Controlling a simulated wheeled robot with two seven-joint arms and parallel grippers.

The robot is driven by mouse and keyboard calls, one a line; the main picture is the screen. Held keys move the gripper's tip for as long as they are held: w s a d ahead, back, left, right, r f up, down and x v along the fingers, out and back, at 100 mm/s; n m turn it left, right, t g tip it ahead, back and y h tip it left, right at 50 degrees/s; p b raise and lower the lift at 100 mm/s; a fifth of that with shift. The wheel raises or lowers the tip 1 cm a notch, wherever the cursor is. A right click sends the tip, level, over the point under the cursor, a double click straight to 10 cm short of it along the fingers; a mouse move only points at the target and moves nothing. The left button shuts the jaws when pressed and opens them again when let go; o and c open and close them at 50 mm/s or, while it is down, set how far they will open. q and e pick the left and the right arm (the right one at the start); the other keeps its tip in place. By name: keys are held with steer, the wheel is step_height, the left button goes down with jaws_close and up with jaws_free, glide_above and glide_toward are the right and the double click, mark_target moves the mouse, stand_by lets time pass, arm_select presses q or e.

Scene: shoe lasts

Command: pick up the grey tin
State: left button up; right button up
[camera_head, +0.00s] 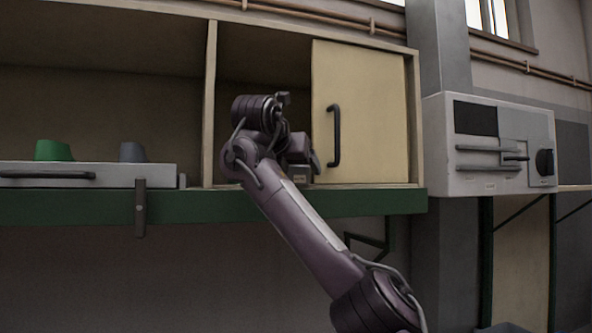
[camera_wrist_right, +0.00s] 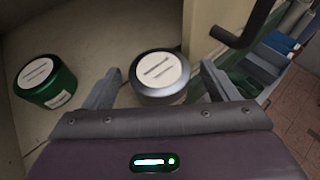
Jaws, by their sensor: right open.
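The grey tin (camera_wrist_right: 158,90) has a round white label with dark lines on its lid. In the right wrist view it stands on the cabinet floor, between the finger ends of my right gripper (camera_wrist_right: 160,72). The fingers are open, one on each side; I cannot tell whether either touches it. In the head view my right gripper (camera_head: 300,155) reaches into the open cabinet bay, left of the cream door. A small grey part of the tin (camera_head: 300,174) seems to show below it. My left gripper is not in view.
A green tin (camera_wrist_right: 46,82) stands left of the grey one. The cream door (camera_head: 372,110) with its dark handle (camera_head: 336,135) is close on the right. A divider (camera_head: 209,105) bounds the bay on the left. A green shape (camera_head: 53,151) and a grey shape (camera_head: 132,153) stand further left.

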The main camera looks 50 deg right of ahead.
steer(key=shift+a, duration=0.1)
steer(key=shift+c, duration=0.2)
steer(key=shift+c, duration=1.3)
steer(key=c, duration=0.8)
